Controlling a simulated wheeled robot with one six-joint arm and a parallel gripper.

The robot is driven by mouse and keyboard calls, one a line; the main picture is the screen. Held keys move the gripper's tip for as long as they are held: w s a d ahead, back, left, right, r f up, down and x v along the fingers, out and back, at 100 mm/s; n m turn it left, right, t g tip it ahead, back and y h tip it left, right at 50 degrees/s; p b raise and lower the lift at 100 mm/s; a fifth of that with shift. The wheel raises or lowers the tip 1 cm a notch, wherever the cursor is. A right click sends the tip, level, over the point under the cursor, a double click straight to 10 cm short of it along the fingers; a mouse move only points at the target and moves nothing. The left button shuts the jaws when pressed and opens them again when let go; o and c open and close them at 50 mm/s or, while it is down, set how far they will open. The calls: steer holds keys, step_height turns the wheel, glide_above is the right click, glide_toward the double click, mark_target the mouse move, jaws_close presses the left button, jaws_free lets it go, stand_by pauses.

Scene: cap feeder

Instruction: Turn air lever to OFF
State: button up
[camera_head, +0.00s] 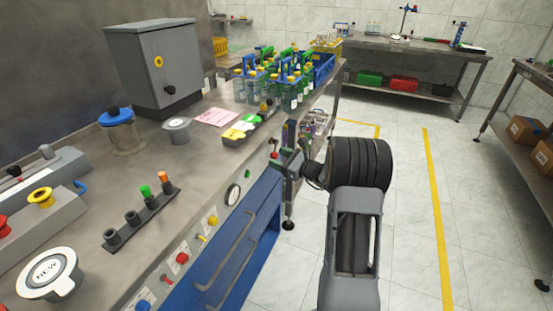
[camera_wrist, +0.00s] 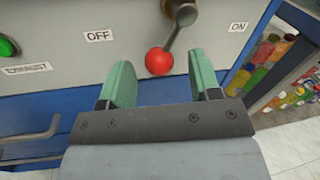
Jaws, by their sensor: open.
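The air lever has a grey shaft and a red ball knob (camera_wrist: 158,61). In the wrist view it hangs from its round pivot, tilted down and slightly left, between the OFF label (camera_wrist: 98,36) on the left and the ON label (camera_wrist: 238,27) on the right. My gripper (camera_wrist: 160,80) is open, with a green finger on each side of the knob. The knob sits between the fingertips in the picture, nearer the left one. I cannot tell whether either finger touches it. In the head view my gripper (camera_head: 287,160) is at the far end of the bench front, small and partly hidden.
A green button (camera_wrist: 7,46) with an EXHAUST label is left of the lever. Blue doors with handles (camera_head: 240,262) lie below the panel. A shelf of colourful items (camera_wrist: 268,62) stands to the right. The tiled floor (camera_head: 405,215) right of the bench is clear.

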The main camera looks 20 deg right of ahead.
steer(key=shift+x, duration=0.8)
steer(key=shift+c, duration=0.3)
steer(key=c, duration=0.9)
steer(key=shift+o, duration=0.2)
steer(key=shift+s+a+r+m+p, duration=0.15)
steer(key=shift+r+m+p, duration=0.35)
steer(key=shift+p, duration=0.55)
steer(key=shift+s+a+r+m+p, duration=0.15)
steer(key=shift+m+p, duration=0.35)
steer(key=shift+p, duration=0.3)
steer(key=shift+s+a+r+m+g+p, duration=0.2)
steer(key=shift+m+g+p, duration=0.1)
steer(key=shift+m+p, duration=0.75)
steer(key=shift+a+f+m+p, duration=0.15)
steer(key=shift+m+p, duration=0.1)
steer(key=shift+p, duration=0.15)
